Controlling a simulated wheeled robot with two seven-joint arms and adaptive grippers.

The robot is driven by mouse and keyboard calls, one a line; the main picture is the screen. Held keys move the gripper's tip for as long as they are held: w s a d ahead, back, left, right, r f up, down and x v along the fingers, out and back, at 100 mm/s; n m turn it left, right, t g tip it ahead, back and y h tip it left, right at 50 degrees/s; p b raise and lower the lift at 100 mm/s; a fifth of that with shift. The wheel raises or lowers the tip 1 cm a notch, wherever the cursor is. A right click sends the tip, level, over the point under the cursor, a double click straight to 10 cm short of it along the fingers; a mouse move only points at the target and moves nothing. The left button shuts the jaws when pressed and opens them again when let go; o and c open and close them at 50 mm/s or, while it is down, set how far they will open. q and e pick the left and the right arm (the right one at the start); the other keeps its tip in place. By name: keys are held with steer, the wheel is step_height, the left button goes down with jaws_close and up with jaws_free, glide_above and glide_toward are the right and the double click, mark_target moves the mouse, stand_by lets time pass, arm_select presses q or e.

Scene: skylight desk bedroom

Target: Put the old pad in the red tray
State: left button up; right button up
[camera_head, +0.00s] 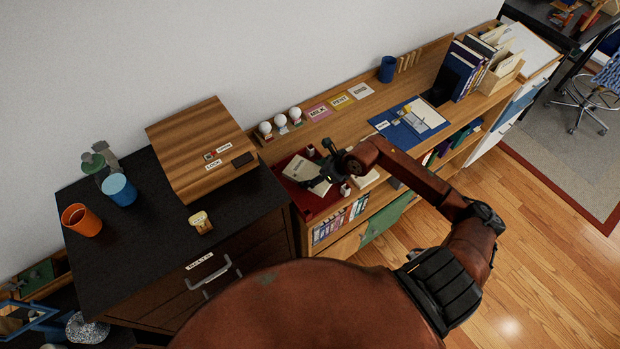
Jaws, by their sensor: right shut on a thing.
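The red tray (305,203) lies on the wooden shelf top, beside the dark cabinet. A pale beige pad (303,169), which looks like the old pad, is over the tray's left part. My right gripper (325,172) is over the tray, shut on the pad's right edge. I cannot tell whether the pad touches the tray floor. The gripper and arm hide part of the tray's right side. A second pale flat piece (365,179) shows just right of the gripper, partly behind my arm. My left gripper is not in view.
A wooden box (195,140), orange cup (82,220) and blue cup (119,189) stand on the dark cabinet. Books (463,66) stand far right.

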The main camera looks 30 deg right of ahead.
steer(key=shift+w+f, duration=0.4)
steer(key=shift+f, duration=0.1)
steer(key=shift+w+f, duration=0.15)
steer(key=shift+f, duration=0.2)
steer(key=f, duration=0.2)
steer(key=shift+s+f, duration=0.3)
steer(key=shift+f, duration=0.1)
steer(key=shift+w+f, duration=0.1)
steer(key=shift+f, duration=0.3)
steer(key=o, duration=1.3)
steer(key=shift+o, duration=1)
steer(key=shift+r, duration=0.15)
steer(key=shift+d+r, duration=0.1)
steer(key=shift+r, duration=0.15)
steer(key=v, duration=1)
steer(key=shift+s+r, duration=0.2)
steer(key=shift+s, duration=0.1)
steer(key=shift+s+d+r, duration=0.15)
steer(key=shift+s+r, duration=0.1)
steer(key=shift+r, duration=0.15)
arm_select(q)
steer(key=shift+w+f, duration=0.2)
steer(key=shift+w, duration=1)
